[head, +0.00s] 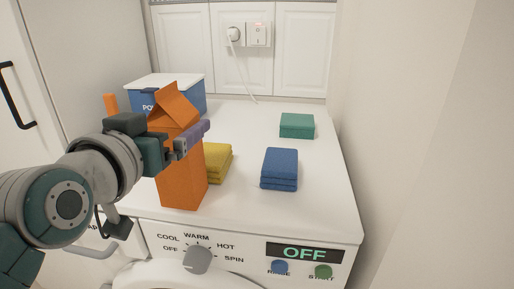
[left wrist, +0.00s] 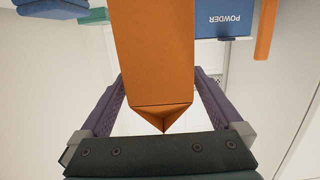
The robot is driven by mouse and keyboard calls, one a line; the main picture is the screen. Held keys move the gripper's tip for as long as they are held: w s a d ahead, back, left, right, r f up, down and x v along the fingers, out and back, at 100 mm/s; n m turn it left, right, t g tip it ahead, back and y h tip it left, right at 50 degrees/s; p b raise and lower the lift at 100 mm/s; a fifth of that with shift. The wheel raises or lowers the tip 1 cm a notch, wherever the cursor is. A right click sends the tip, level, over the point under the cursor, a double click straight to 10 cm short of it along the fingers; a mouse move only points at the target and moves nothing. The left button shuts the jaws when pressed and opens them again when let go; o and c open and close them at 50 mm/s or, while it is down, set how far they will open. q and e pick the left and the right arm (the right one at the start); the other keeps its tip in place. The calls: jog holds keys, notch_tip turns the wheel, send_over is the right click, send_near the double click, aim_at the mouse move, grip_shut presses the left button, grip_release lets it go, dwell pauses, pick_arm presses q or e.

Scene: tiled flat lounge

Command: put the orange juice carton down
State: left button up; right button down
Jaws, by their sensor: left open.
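The orange juice carton (head: 182,182) stands upright near the front left of the white washing machine top (head: 235,199); its base appears to rest on the surface. My left gripper (head: 192,137) is at the carton's upper part, with its purple fingers open around it. In the left wrist view the carton (left wrist: 153,50) is between the two spread fingers, with a visible gap on each side. My right gripper is not in view.
Behind the carton are a yellow cloth stack (head: 218,162) and a blue powder box (head: 188,93) with a white lid. A blue folded cloth stack (head: 280,169) and a green one (head: 297,125) lie to the right. An orange upright object (head: 110,104) shows at left. The front right top is clear.

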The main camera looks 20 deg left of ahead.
pick_arm(q)
jog(key=shift+w+a, duration=0.1)
jog(key=shift+w, duration=0.2)
jog(key=shift+c, duration=0.2)
grip_shut()
dwell(0.4)
jog(key=shift+r, duration=0.1)
